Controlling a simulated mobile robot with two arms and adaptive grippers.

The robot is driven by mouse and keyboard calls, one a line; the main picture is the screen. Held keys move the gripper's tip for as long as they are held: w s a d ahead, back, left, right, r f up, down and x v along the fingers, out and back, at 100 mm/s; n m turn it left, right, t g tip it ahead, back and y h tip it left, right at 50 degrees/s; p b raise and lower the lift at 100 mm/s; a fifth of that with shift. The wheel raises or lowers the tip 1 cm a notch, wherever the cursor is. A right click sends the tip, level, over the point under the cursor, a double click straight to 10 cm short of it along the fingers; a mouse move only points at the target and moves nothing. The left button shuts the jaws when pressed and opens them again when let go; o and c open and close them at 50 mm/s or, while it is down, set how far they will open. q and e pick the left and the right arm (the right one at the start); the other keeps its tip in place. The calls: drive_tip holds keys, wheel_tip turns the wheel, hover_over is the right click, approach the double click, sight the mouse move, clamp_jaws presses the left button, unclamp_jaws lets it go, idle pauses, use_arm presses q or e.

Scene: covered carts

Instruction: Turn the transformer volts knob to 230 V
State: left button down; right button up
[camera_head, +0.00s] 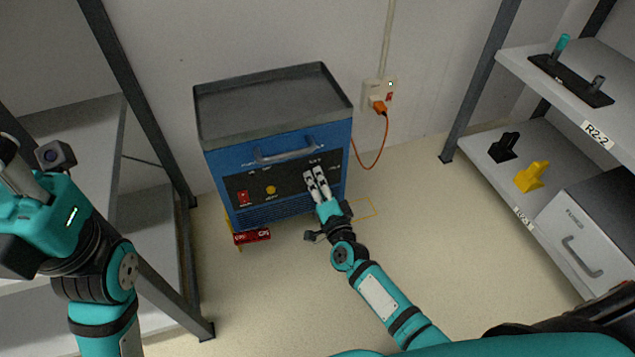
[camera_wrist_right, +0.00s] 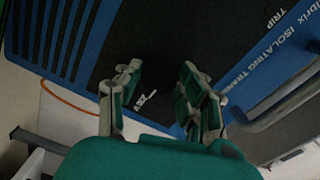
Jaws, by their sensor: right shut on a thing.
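The transformer is a blue cabinet (camera_head: 225,155) with a grey top, a handle and a black front panel. My right gripper (camera_head: 317,178) reaches the right part of that panel, under small white lettering. In the right wrist view its two fingers (camera_wrist_right: 160,80) stand at the black panel with a dark gap between the tips, and it is shut on what I take to be the dark volts knob. The knob's outline and setting cannot be made out. A small white mark shows between the fingers. My left gripper (camera_head: 25,190) is at the far left, away from the transformer; its jaw opening is unclear.
A red switch (camera_head: 243,198) and a yellow button (camera_head: 270,190) are on the panel. An orange cord (camera_head: 384,140) runs from a wall socket (camera_head: 378,92). A red item (camera_head: 252,237) lies under the cabinet's front. Shelves stand left and right (camera_head: 555,85); the floor between is clear.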

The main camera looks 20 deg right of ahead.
drive_tip(key=shift+f, duration=0.1)
drive_tip(key=o, duration=1.2)
drive_tip(key=shift+c, duration=0.2)
drive_tip(key=shift+s, duration=0.1)
drive_tip(key=s, duration=1.2)
drive_tip(key=shift+d, duration=0.2)
drive_tip(key=shift+w, duration=0.1)
